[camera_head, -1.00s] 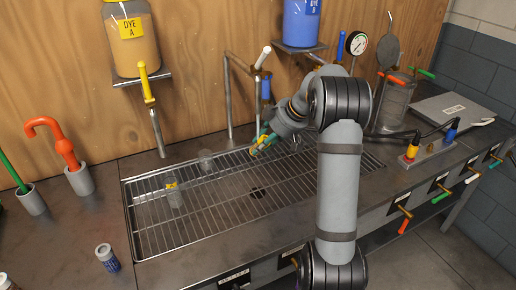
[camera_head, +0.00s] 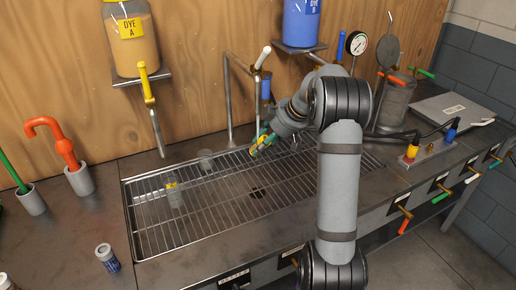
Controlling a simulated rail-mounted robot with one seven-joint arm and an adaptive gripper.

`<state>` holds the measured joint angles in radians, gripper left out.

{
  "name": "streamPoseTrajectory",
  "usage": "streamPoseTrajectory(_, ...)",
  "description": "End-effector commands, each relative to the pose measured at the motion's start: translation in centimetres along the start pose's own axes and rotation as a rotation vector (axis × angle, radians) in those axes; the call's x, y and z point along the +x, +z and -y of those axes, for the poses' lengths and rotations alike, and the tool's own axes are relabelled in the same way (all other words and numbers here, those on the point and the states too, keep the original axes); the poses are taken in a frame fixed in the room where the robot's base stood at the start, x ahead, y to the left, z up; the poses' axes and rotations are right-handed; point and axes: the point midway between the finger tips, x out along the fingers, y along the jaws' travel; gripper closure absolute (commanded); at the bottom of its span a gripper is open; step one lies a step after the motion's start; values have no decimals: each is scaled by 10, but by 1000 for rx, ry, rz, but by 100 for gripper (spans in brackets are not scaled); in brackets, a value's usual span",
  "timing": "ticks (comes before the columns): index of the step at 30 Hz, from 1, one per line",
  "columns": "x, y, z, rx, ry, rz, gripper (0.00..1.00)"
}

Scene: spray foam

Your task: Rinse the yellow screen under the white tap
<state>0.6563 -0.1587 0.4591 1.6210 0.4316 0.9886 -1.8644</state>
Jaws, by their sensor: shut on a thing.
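My gripper (camera_head: 262,145) is over the back of the metal grate and appears shut on a small yellow piece, which I take to be the yellow screen (camera_head: 257,150). Teal shows beside the yellow at the fingertips. The screen's full shape and any mesh cannot be made out. The white tap (camera_head: 263,57) has a white handle on an upright pipe at the back wall. My gripper is low, near the foot of this pipe in the picture. Whether the screen is right under the outlet, or whether water runs, I cannot tell.
The slatted drain grate (camera_head: 150,235) fills the middle of the bench. A clear cup with a yellow label (camera_head: 174,194) and a smaller clear cup (camera_head: 206,160) stand on it. A yellow-handled tap (camera_head: 147,83) is left; a blue handle (camera_head: 266,88) is close to the gripper.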

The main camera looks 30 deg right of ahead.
Motion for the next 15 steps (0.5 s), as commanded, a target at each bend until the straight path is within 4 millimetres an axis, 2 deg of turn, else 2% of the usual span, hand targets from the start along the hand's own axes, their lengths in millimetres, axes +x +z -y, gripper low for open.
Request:
streamPoseTrajectory(9, 0, 1, 0, 0, 1, 0, 98)
streamPoseTrajectory(15, -8, 18, 6, 1, 3, 0, 98)
